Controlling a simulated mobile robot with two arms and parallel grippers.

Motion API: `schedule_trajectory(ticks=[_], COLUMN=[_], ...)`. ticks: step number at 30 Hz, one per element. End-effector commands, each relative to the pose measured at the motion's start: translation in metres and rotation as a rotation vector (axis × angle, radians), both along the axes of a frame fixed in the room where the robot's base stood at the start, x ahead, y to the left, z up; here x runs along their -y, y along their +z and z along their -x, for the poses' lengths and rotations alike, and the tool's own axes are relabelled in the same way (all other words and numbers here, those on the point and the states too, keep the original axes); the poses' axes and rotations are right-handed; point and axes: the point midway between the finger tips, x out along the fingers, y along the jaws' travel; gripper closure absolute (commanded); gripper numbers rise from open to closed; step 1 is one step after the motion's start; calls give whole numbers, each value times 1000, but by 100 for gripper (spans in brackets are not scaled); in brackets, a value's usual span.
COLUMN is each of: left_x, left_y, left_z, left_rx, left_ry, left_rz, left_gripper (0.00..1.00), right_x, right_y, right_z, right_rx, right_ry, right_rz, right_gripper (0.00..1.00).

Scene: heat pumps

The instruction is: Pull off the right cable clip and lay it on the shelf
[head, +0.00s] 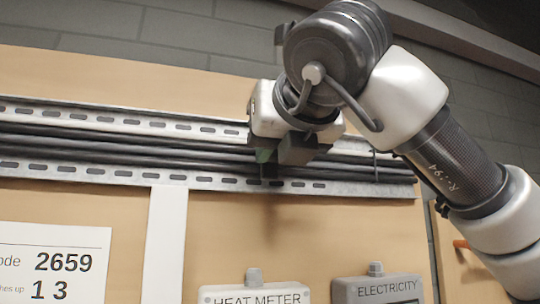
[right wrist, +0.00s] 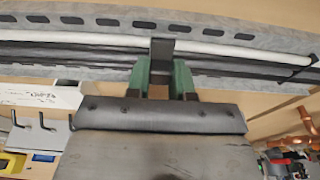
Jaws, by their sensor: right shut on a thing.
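My right gripper (head: 275,156) is at the cable run on the wall, in the middle of the head view. In the right wrist view its two green fingers (right wrist: 162,78) are shut on a small dark cable clip (right wrist: 162,48). The clip's top lies across the pale cable there; I cannot tell whether it is still seated on the rail. In the head view the gripper mostly hides this clip. My left gripper is not in view. I cannot make out the shelf clearly in either view.
Black cables (head: 90,147) run between two slotted metal rails (head: 120,178). A thin band (head: 375,165) crosses them further right. Below are a heat meter box (head: 255,297), an electricity box (head: 378,289) and a white sign (head: 55,262). Copper pipes (right wrist: 290,122) show at lower right in the wrist view.

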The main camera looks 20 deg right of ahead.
Motion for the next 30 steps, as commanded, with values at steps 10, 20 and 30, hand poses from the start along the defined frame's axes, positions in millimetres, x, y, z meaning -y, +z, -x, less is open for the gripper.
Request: schedule_trajectory(ticks=[10, 20, 30], left_x=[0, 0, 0], left_y=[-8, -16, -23], left_z=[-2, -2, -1], left_rx=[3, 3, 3], left_ry=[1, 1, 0], left_rz=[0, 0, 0], left_gripper=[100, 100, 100], right_x=[0, 0, 1], right_y=[-2, -2, -1], right_z=[15, 34, 55], right_rx=[0, -1, -1], right_ry=[2, 1, 2], right_rz=[1, 2, 1], right_gripper=[100, 100, 100])
